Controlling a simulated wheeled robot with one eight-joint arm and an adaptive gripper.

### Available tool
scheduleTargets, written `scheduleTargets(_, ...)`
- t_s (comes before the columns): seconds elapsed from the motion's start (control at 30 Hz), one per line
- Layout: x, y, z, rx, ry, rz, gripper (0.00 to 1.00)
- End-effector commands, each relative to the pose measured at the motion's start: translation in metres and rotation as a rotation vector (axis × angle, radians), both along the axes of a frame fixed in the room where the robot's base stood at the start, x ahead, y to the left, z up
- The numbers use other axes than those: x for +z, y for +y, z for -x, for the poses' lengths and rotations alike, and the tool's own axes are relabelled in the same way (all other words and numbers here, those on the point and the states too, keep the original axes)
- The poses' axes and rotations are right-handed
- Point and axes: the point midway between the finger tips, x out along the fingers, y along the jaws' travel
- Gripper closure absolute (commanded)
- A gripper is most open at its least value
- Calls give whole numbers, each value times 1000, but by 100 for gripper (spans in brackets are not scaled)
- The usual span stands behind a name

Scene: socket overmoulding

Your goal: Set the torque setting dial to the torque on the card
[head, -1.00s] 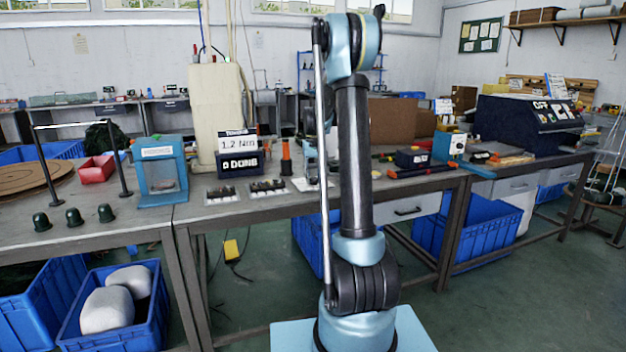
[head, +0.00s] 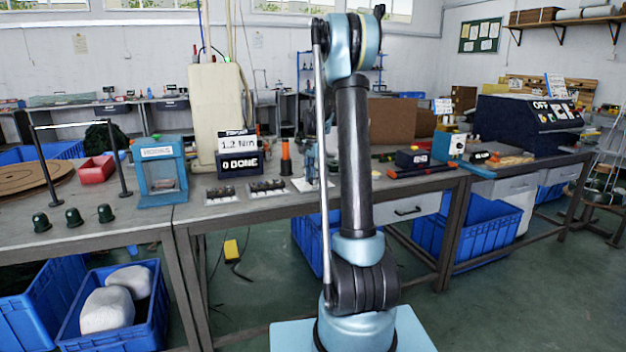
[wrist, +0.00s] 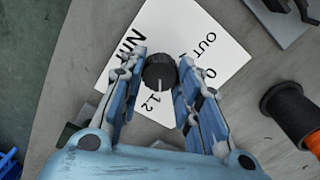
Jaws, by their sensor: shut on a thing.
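The torque card (head: 237,143) reads 1.2 Nm and stands on the bench above a dark block marked 0 DONE. In the wrist view the torque setting dial (wrist: 159,72) is a black round knob on a white plate (wrist: 190,25). The plate carries "Nm", "OUT", "0" and "1.2" marks. The dial's white pointer line faces down the picture, close to the 1.2 mark. My gripper (wrist: 160,75) is shut on the dial, one finger on each side.
Dark part trays (head: 267,187) lie on the bench left of the plate. A blue-cased machine marked OFF (head: 530,112) is at the right.

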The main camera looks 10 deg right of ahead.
Motion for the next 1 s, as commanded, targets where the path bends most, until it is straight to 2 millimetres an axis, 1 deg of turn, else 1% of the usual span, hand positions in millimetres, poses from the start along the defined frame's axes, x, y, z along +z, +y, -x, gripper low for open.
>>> scheduleTargets(0.2, 1, 1, -2, -127, -5, -2, 93)
scheduleTargets(0.4, 1, 1, -2, -197, -5, -2, 93)
scheduleTargets(0.97, 1, 2, -3, -227, -5, -3, 93)
scheduleTargets(1.0, 1, 2, -2, -226, -5, -3, 65)
